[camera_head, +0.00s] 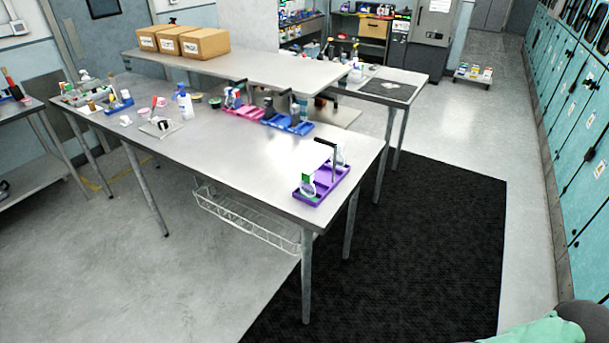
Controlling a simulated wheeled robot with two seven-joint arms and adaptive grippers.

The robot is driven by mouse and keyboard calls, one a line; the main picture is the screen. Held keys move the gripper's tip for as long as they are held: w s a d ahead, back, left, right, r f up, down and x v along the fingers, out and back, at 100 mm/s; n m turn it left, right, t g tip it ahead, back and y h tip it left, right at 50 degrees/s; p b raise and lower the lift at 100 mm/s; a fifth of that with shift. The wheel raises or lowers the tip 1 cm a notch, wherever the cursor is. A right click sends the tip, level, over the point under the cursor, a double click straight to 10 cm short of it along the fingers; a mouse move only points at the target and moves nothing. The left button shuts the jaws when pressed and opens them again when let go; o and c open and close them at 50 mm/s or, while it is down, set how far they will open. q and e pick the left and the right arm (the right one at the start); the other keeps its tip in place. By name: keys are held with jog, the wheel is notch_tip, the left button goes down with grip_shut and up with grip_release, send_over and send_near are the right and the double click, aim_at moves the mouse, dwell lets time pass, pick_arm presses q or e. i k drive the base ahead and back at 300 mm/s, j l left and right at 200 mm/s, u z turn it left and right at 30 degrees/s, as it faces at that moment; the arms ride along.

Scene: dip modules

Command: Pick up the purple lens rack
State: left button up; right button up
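The purple lens rack (321,184) sits on the near right corner of the long grey table (190,150), close to its edge. It has a dark upright handle, and white and green items stand in it. A blue rack (287,123) and a pink rack (244,112) of similar form stand farther back along the table's far edge. Neither of my grippers shows in the head view. Nothing is touching the purple rack.
Bottles and small tools crowd the table's left end, with a white-and-blue bottle (185,103) nearer its middle. Cardboard boxes (180,40) stand on a table behind. A wire basket (245,217) hangs underneath. A black mat (430,240) covers clear floor at right, before teal lockers (575,130).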

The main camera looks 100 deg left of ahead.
aim_at(326, 177)
jog(key=k+j+u, duration=0.45)
jog(key=u, duration=0.15)
jog(key=j+u, duration=0.15)
jog(key=u, duration=0.25)
jog(key=i+j+u, duration=0.1)
jog(key=u, duration=0.3)
jog(key=l+u, duration=0.25)
jog(key=u, duration=0.2)
jog(key=i+l+u, duration=0.1)
jog(key=l+u, duration=0.45)
jog(key=u, duration=0.3)
jog(key=l+u, duration=0.25)
jog(key=u, duration=0.15)
jog(key=k+l+u, duration=0.1)
jog(key=l+u, duration=0.15)
jog(key=u, duration=0.2)
